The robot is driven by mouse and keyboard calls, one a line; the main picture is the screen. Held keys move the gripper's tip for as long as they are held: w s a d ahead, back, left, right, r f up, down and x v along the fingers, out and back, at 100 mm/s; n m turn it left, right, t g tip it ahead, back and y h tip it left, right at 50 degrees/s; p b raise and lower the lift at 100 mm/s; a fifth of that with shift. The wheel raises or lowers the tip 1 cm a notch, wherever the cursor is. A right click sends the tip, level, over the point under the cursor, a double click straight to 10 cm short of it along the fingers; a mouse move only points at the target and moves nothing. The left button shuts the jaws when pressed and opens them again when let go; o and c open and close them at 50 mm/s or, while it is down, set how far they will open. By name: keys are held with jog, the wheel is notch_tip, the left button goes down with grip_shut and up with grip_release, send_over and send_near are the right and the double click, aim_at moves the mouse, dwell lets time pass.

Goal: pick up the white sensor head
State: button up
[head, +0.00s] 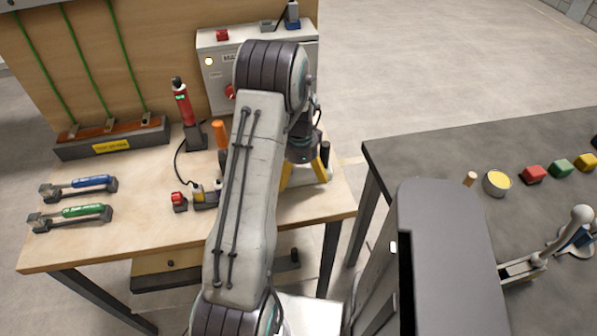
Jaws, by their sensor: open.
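My gripper (305,172) hangs at the end of my arm, above the right part of the wooden workbench (150,235). Two yellow, finger-like parts spread apart below the dark wrist; they look open, with nothing clearly held. I cannot make out the white sensor head for certain. A pale surface shows between and below the yellow parts, too small to identify. A pale ball-topped piece (582,214) stands on the dark table at the right; I cannot tell whether it is a sensor head. My arm hides part of the bench.
On the bench are a red tool (182,103) in a stand, blue-handled (92,182) and green-handled (84,211) tools and a red-knobbed device (179,201). A control box (215,62) stands behind. The dark table (430,155) holds a yellow-filled cup (497,183) and coloured blocks (534,175).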

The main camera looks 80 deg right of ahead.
jog(key=c, duration=1.2)
jog(key=shift+o, duration=0.2)
jog(key=shift+r, duration=0.2)
